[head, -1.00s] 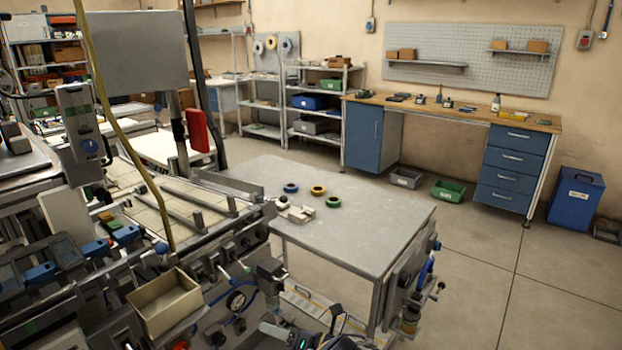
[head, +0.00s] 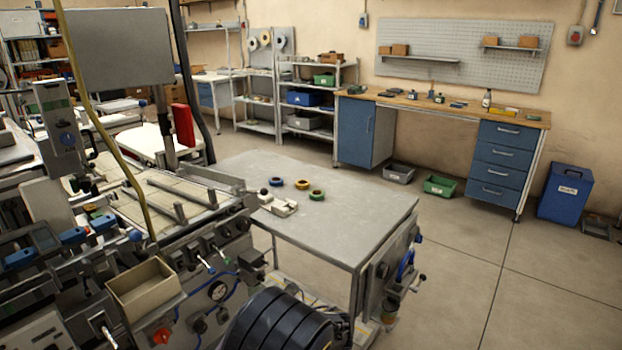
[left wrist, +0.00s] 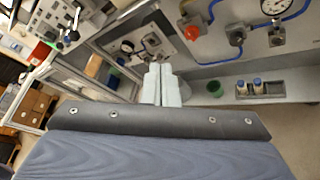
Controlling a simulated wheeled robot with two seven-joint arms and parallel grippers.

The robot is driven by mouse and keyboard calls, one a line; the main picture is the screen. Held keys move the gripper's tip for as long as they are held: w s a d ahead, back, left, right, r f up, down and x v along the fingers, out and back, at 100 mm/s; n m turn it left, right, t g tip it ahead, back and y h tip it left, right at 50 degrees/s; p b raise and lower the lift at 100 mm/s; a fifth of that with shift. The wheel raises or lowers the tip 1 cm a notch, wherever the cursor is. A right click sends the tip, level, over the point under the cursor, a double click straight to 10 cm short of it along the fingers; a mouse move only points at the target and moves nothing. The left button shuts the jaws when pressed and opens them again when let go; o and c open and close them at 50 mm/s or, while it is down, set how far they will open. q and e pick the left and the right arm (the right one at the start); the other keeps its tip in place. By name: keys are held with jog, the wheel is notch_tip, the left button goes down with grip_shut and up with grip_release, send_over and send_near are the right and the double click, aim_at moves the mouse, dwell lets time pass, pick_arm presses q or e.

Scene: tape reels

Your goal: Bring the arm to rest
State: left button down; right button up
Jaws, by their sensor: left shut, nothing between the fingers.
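My left gripper (left wrist: 162,85) shows in the left wrist view, its two pale fingers together with nothing between them. It points towards a grey machine panel with gauges and blue hoses, apart from the tape reels. In the head view, a blue tape reel (head: 276,182), a dark-centred orange reel (head: 303,183) and a green-yellow reel (head: 317,194) lie flat on the grey table (head: 345,225). A small cream device (head: 278,204) sits just in front of them. My left gripper is not visible in the head view, and my right gripper shows in neither view.
A machine with a beige open box (head: 145,290) and hoses fills the left foreground. A blue-drawered workbench (head: 505,165) stands along the back wall. A grey bin (head: 398,172), a green bin (head: 440,185) and a blue container (head: 566,193) stand on the floor. Floor right of the table is clear.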

pick_arm(q)
jog(key=s+a+r+n+g+h, duration=0.3)
jog(key=s+a+n+g+h, duration=0.2)
jog(key=s+a+n+h, duration=0.55)
jog(key=s+d+r+n+t+h, duration=0.2)
jog(key=s+r+n+t+h, duration=0.1)
jog(key=s+n, duration=0.4)
jog(key=s+d+r+n+t+h+p, duration=0.1)
jog(key=s+r+n+t+h, duration=0.3)
jog(key=s+n, duration=0.4)
jog(key=d+n+h, duration=0.1)
jog(key=n, duration=0.3)
jog(key=shift+d+r+n+t, duration=0.3)
jog(key=shift+d+n+t, duration=0.05)
jog(key=shift+t, duration=0.05)
